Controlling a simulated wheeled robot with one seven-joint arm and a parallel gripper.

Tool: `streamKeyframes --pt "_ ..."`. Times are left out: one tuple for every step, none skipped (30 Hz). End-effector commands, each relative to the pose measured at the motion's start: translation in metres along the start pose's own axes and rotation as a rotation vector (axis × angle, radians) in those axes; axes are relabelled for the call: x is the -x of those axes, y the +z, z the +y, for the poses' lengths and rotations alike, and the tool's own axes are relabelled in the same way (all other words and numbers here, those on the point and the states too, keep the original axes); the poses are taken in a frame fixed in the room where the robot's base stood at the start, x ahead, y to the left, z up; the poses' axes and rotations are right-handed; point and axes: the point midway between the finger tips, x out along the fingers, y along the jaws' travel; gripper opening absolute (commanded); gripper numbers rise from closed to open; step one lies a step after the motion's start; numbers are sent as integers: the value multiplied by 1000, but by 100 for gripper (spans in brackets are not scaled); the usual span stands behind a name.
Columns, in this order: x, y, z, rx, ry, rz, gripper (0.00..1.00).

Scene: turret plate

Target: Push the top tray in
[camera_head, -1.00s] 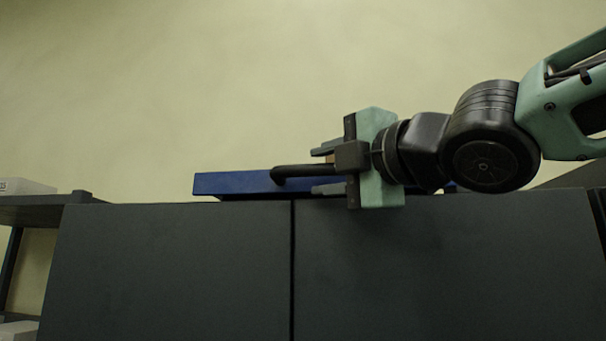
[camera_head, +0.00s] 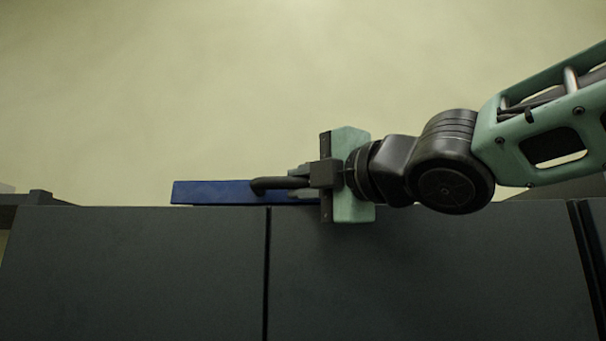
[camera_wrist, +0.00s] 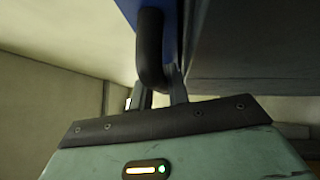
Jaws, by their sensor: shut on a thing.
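The blue tray (camera_head: 212,192) shows as a low blue front just above the dark cabinet's upper edge in the head view. Its black bar handle (camera_head: 268,184) sticks out toward my gripper (camera_head: 298,182). The fingers are shut on the handle, seen from the side. In the wrist view the black handle (camera_wrist: 150,50) comes down from the blue tray (camera_wrist: 126,8) and ends between the fingers (camera_wrist: 160,95). The fingertips are partly hidden behind the handle and the gripper's body. How far the tray stands out cannot be told.
The dark cabinet (camera_head: 140,270) fills the lower part of the head view, with a vertical seam near its middle. A grey shelf edge (camera_head: 38,198) is at the far left. The wall above is bare.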

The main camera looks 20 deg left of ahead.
Motion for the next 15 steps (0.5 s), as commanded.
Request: streamKeyframes --pt "-3 4 1 0 -2 -3 0" --pt "-3 5 0 -1 -1 -3 0" --pt "-3 5 0 -1 0 -2 0" --pt "-3 5 0 -1 0 -3 0" --pt "-3 5 -1 -1 0 -3 0" --pt "-3 5 -1 -1 0 -3 0" --pt "-3 6 -1 -1 0 -4 0" --pt "-3 6 -1 -1 0 -4 0" --pt "-3 6 -1 -1 0 -5 0" --pt "-3 6 -1 -1 0 -5 23" --pt "-3 6 -1 -1 -1 -5 31" --pt "-3 6 -1 -1 -1 -5 39" --pt "-3 6 -1 -1 -1 -5 39" --pt "-3 6 -1 -1 -2 -4 39" --pt "-3 5 -2 -1 -3 -4 39"
